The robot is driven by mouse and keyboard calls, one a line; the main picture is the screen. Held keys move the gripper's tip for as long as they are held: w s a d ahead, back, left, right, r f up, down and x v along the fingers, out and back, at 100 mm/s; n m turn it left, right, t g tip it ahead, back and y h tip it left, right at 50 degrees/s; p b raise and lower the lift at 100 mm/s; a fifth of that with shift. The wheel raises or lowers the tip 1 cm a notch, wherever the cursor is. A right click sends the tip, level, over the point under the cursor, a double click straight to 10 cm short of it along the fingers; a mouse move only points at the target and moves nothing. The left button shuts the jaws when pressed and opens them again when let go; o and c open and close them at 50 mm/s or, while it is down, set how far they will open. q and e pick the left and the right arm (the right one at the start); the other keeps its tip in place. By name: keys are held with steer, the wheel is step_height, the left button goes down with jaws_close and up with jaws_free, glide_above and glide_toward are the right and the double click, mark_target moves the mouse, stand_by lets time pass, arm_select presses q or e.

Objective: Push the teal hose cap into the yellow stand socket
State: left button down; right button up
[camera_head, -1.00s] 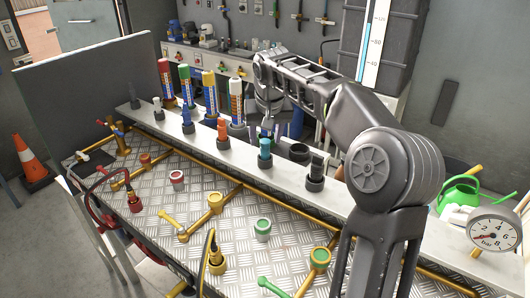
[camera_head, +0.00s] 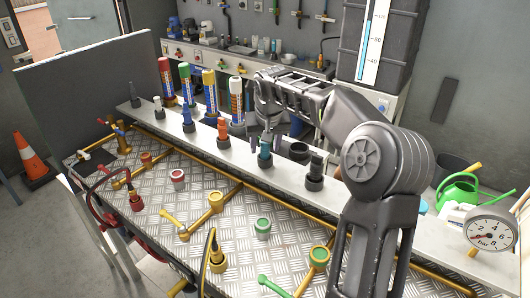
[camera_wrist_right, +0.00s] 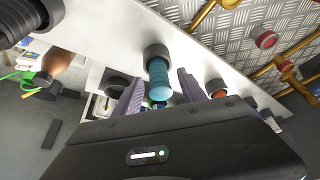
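The teal hose cap (camera_head: 265,153) stands upright in a dark round holder on the long pale shelf. In the right wrist view the teal cap (camera_wrist_right: 160,78) sits between the two fingers of my right gripper (camera_wrist_right: 162,92), with gaps on both sides. My right gripper (camera_head: 267,130) is open and empty, just above the cap in the head view. Yellow pipe stands rise from the metal table; one with a yellow-orange ring (camera_head: 216,201) is near the middle, another with a green ring (camera_head: 319,256) is at the front. I cannot tell which is the yellow stand socket. My left gripper is not in view.
Neighbouring holders on the shelf carry an orange piece (camera_head: 223,130) and a black piece (camera_head: 316,167). An empty dark cup (camera_head: 299,151) stands just behind the teal cap. Tall coloured tubes line the back. The patterned metal tabletop (camera_head: 290,232) has clear patches.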

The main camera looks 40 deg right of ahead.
jaws_close()
stand_by(0.3)
steer(key=shift+r, duration=0.1)
step_height(320, 180, up, 10)
steer(key=shift+f, duration=0.1)
stand_by(0.6)
stand_by(0.4)
